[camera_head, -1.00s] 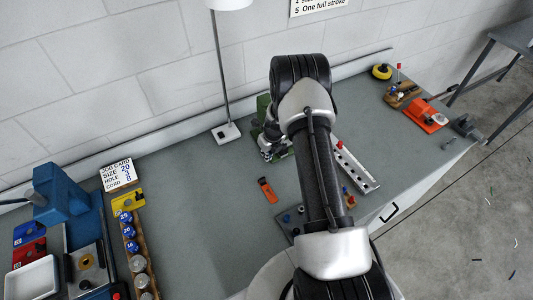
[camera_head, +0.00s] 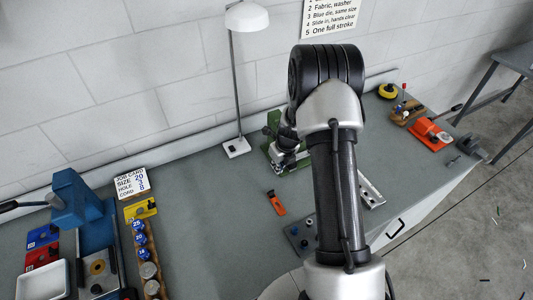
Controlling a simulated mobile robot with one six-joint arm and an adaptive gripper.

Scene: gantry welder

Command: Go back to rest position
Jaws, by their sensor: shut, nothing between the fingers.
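My arm rises from the bottom right to a black-and-silver elbow, which hides part of the bench behind it. The wrist end with my gripper (camera_head: 279,166) shows just left of the elbow, in front of a green device (camera_head: 272,129). It is small and partly hidden in this view, and it looks shut, with nothing seen in it. I cannot tell how far above the bench it is.
A white lamp (camera_head: 237,146) stands behind on the grey bench. An orange-and-black tool (camera_head: 276,202) lies near the middle. A blue press (camera_head: 75,200) and a die rack (camera_head: 146,262) are at left. An orange tool (camera_head: 431,133) is at right. The centre-left bench is clear.

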